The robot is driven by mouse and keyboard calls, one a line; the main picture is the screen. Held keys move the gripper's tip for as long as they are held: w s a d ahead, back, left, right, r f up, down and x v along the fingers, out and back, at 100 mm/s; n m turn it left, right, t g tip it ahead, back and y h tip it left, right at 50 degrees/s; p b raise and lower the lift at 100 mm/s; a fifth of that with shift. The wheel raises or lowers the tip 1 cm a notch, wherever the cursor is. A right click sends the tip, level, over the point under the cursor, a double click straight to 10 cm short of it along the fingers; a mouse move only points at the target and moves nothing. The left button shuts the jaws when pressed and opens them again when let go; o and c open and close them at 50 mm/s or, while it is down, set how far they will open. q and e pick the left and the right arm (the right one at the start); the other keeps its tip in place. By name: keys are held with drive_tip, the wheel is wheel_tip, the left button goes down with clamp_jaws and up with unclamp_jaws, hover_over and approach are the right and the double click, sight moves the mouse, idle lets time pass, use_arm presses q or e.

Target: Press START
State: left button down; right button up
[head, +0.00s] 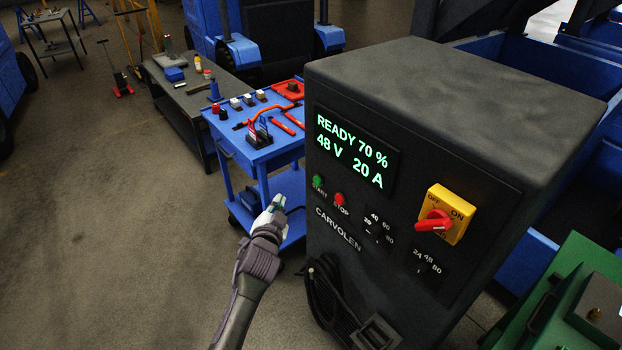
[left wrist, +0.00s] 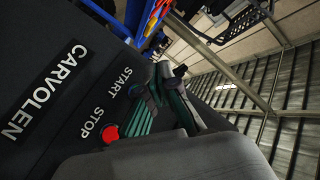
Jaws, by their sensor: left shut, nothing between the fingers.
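The dark charger cabinet (head: 450,115) stands at the right in the head view, its lit display (head: 352,150) reading READY 70 %, 48 V, 20 A. The green START button (head: 318,181) is on its front below the display, with the red STOP button (head: 340,199) to its right. My left gripper (head: 279,201) is shut and empty, left of the START button and lower in the picture. In the left wrist view the gripper's fingers (left wrist: 165,88) are beside the START label, and the red STOP button (left wrist: 110,132) shows; the green button cannot be made out there. My right gripper is out of view.
A yellow switch plate with a red knob (head: 434,221) is at the right of the cabinet front. A cable (head: 330,298) hangs at its lower left. A blue cart (head: 228,143) with tools stands behind my left gripper. Open floor (head: 110,220) lies to the left.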

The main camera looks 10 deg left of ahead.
sight(318, 181)
use_arm(q)
drive_tip(key=shift+d, duration=0.1)
drive_tip(key=w+d+b, duration=0.5)
drive_tip(key=w, duration=0.2)
drive_tip(key=shift+d+b, duration=0.15)
drive_tip(key=shift+b, duration=0.25)
drive_tip(key=shift+d, duration=0.1)
idle(1.4)
drive_tip(key=shift+w+d+b, duration=0.2)
drive_tip(key=shift+w+b, duration=0.1)
